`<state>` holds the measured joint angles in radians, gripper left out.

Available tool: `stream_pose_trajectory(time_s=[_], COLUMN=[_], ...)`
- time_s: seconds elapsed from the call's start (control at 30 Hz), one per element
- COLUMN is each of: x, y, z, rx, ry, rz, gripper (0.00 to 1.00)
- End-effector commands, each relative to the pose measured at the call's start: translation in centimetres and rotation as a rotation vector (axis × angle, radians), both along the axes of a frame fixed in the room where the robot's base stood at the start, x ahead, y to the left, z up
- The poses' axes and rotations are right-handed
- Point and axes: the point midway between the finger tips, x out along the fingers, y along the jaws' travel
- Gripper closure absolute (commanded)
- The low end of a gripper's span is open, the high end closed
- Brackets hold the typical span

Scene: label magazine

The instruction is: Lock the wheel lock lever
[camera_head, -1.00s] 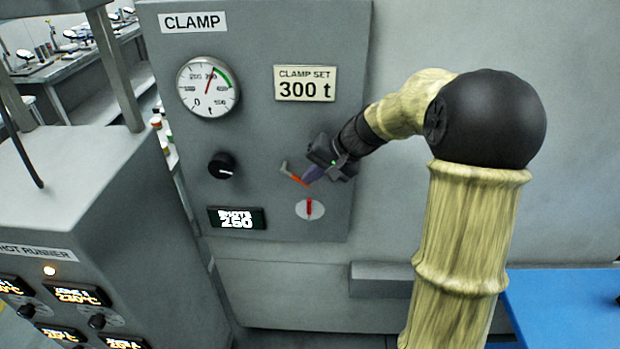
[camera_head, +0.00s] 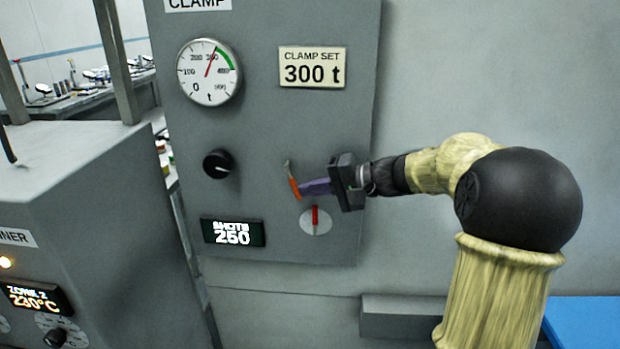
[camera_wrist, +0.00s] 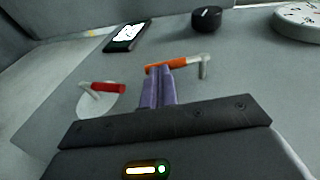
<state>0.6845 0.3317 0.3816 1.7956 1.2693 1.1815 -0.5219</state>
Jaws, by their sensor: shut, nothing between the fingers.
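A small lever with an orange grip (camera_head: 294,187) and a grey metal arm sits on the grey clamp panel, its orange end pointing mostly down. In the wrist view its orange grip (camera_wrist: 158,67) lies across the fingertips. My gripper (camera_head: 302,188) is shut with nothing between its purple fingers. Its tips (camera_wrist: 160,72) are at the orange grip from the right, seemingly against it; exact contact is hidden. Just below is a red handle (camera_head: 315,216) upright on a white disc (camera_head: 325,222). No label on either lever is readable.
The panel also carries a black knob (camera_head: 218,164), a pressure gauge (camera_head: 208,72), a "300 t" plate (camera_head: 312,67) and a "SHOTS 250" display (camera_head: 233,232). A grey hot-runner cabinet (camera_head: 90,220) stands at left. The wall right of the panel is bare.

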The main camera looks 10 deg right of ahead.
Motion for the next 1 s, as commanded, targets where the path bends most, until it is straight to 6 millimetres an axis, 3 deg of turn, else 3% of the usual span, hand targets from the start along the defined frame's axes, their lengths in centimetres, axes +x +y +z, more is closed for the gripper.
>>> stream_pose_trajectory(time_s=[0.03, 0.4, 1.0], x=[0.1, 0.4, 0.6], y=[0.0, 1.1, 1.8], z=[-1.2, -1.9, -1.8], rx=[0.030, 0.245, 0.241], ry=[-0.010, -0.076, -0.076], rz=[-0.002, -0.002, 0.000], gripper=[1.00, 1.00, 1.00])
